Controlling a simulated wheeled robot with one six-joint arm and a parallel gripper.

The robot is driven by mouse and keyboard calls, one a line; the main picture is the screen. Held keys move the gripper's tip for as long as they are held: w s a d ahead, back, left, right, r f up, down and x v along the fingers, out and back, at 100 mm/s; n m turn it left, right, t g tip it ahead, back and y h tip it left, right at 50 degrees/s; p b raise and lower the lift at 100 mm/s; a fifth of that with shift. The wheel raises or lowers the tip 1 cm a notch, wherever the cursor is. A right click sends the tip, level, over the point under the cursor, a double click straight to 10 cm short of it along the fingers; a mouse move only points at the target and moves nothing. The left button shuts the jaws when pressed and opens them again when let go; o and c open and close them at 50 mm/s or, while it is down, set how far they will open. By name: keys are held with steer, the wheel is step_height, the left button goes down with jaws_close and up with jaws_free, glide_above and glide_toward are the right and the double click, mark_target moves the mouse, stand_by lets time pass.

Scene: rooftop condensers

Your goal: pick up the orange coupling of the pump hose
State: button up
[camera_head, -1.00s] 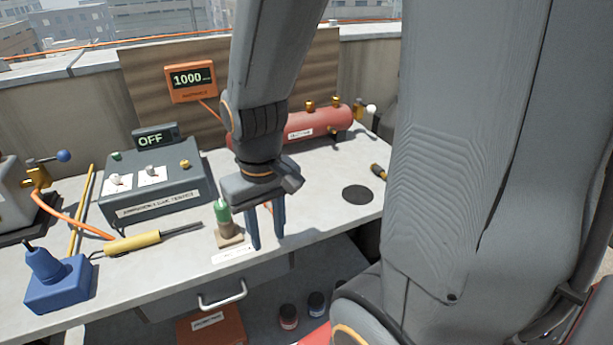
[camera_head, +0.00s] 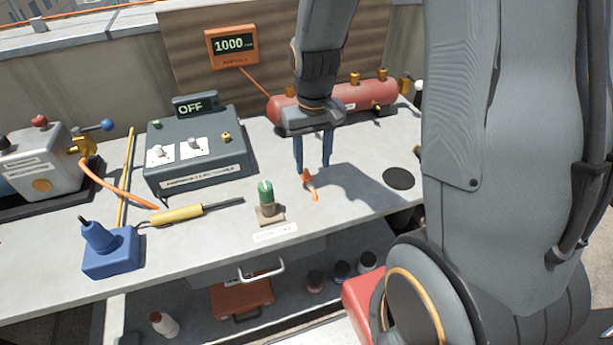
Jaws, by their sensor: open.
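A small orange piece (camera_head: 308,180), which looks like the coupling, lies on the grey bench top right of the green-capped item, with a short orange tail towards the front. My gripper (camera_head: 312,165) points down, its two blue-grey fingers apart and empty. In the picture the fingertips are just above and behind the orange piece; I cannot tell their height over the bench. The pump (camera_head: 42,165) stands at the far left. Its orange hose (camera_head: 118,187) runs from a brass valve to near the yellow-handled tool; any link to the orange piece does not show.
The green-capped item (camera_head: 266,195) stands left of the orange piece. A red cylinder (camera_head: 350,103) with brass fittings lies behind my gripper. A grey control box (camera_head: 195,155) and a blue block (camera_head: 110,250) are to the left. A dark round disc (camera_head: 399,178) lies to the right.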

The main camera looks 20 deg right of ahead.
mark_target(309, 182)
steer(key=shift+s+a+f+p, duration=0.1)
steer(key=shift+a+f+p, duration=0.1)
steer(key=shift+f, duration=0.8)
steer(key=shift+a+f+p, duration=0.1)
steer(key=shift+f+p, duration=0.15)
steer(key=shift+f, duration=0.7)
steer(key=shift+s+a+f+p, duration=0.1)
steer(key=shift+a+f+p, duration=0.1)
steer(key=shift+f, duration=0.8)
jaws_close()
